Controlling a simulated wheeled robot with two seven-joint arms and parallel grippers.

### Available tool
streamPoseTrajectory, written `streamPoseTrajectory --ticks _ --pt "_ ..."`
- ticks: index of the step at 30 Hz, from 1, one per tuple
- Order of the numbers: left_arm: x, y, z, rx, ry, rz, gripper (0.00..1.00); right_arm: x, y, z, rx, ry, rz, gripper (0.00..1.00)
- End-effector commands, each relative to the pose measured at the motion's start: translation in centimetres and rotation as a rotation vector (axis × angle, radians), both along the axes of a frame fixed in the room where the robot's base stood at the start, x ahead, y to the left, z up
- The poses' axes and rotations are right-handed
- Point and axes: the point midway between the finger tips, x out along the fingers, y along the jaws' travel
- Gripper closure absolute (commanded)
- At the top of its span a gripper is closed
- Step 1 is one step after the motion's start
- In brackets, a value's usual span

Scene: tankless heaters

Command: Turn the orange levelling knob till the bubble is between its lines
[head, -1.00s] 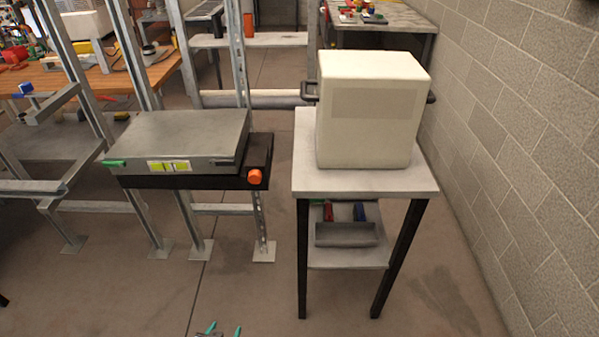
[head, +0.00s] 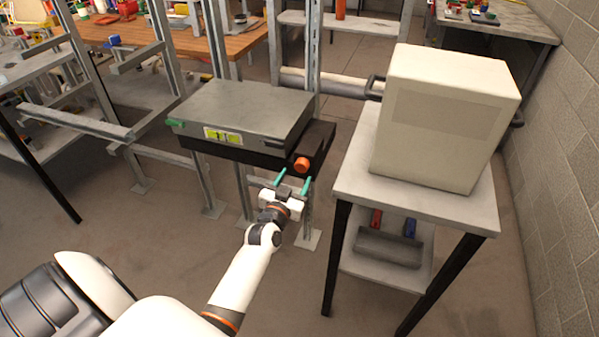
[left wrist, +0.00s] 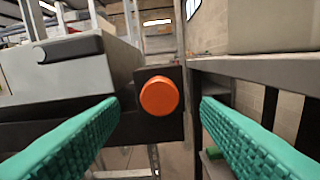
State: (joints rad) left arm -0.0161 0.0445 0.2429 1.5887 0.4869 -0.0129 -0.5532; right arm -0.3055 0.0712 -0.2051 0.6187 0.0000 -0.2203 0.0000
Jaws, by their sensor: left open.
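The orange levelling knob (head: 302,164) sits on the right end of the black base (head: 255,152) under a grey metal box (head: 245,112). A yellow-green level window (head: 223,136) is on the box's front; the bubble and its lines are too small to read. My left gripper (head: 293,182) is open, its two green fingertips just in front of and below the knob in the head view. In the left wrist view the knob (left wrist: 159,96) shows between the spread green fingers, ahead of them and apart from them. My right gripper is out of view.
A white table (head: 450,208) with a cream box (head: 445,120) stands close to the right of the knob. Its lower shelf holds a grey tray (head: 388,248). Metal frame posts stand behind and below the grey box. The floor in front is clear.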

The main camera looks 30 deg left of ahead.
Motion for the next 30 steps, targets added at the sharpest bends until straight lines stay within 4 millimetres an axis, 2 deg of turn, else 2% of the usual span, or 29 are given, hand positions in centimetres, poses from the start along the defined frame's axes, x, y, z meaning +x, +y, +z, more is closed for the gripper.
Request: streamPoseTrajectory --ticks 3,7,18,26,30 --pt "1.9 0.4 0.0 0.001 -0.001 -0.001 0.43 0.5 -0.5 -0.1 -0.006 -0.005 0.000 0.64" --pt "3.0 0.7 0.0 0.002 0.001 -0.001 0.43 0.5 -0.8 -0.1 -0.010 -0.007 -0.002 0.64" --pt "3.5 0.8 0.0 0.001 0.001 -0.001 0.43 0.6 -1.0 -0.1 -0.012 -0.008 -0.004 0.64" --pt "3.5 0.8 0.0 0.001 0.001 -0.001 0.85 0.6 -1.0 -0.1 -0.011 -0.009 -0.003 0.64" --pt "3.5 0.8 0.0 -0.002 0.001 -0.001 0.87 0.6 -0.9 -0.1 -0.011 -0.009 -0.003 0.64"
